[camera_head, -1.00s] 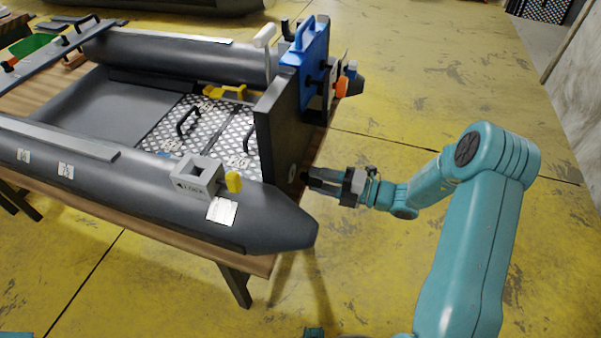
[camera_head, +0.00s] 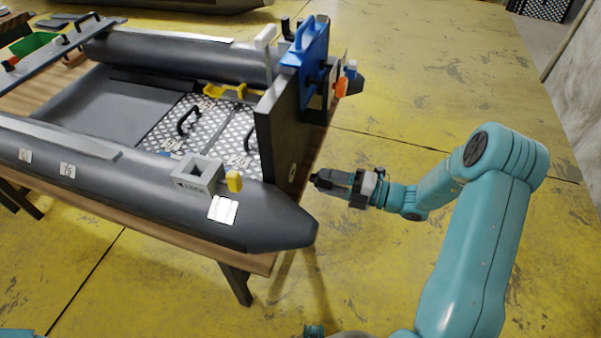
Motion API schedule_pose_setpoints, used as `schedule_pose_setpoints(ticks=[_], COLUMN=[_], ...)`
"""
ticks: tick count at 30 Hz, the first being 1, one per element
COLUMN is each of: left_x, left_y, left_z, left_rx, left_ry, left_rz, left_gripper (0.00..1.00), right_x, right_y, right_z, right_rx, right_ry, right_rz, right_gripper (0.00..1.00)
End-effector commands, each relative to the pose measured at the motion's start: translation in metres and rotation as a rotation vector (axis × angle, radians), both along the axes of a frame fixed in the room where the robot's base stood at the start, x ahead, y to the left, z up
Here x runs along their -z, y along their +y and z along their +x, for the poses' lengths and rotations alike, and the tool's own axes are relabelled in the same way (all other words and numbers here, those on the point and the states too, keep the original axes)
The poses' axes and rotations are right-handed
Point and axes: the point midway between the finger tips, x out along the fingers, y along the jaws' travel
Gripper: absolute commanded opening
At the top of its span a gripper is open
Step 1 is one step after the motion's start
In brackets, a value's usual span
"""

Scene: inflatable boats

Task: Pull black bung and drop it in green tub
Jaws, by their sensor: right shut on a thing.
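My right gripper (camera_head: 334,183) is to the right of the boat's dark transom board (camera_head: 285,140), a short way off it. It is shut on the small black bung (camera_head: 318,179), which shows at its fingertips, apart from the board. A pale round spot (camera_head: 292,172) shows on the board's outer face, level with the gripper.
The grey inflatable boat (camera_head: 165,190) lies on a wooden table. A grey LOCK block (camera_head: 198,175) with a yellow tab sits on its near tube. A blue bracket (camera_head: 306,60) clamps the transom's far end. Yellow floor right of the boat is clear.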

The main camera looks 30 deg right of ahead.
Motion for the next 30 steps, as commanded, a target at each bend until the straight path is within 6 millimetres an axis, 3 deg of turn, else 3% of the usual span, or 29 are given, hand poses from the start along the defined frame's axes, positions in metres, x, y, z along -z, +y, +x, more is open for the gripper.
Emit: schedule_pose_setpoints(ticks=[18, 30], left_x=[-0.016, -0.016], left_y=[0.0, 0.0], left_z=[0.0, 0.0], left_rx=[0.0, 0.0], left_ry=[0.0, 0.0], left_rz=[0.0, 0.0], left_gripper=[0.43, 0.43], right_x=[-0.001, 0.0], right_y=[-0.022, -0.023], right_z=[-0.025, -0.027], right_rx=[0.002, 0.0], right_ry=[0.0, 0.0], right_rz=[0.0, 0.0], right_gripper=[0.0, 0.0])
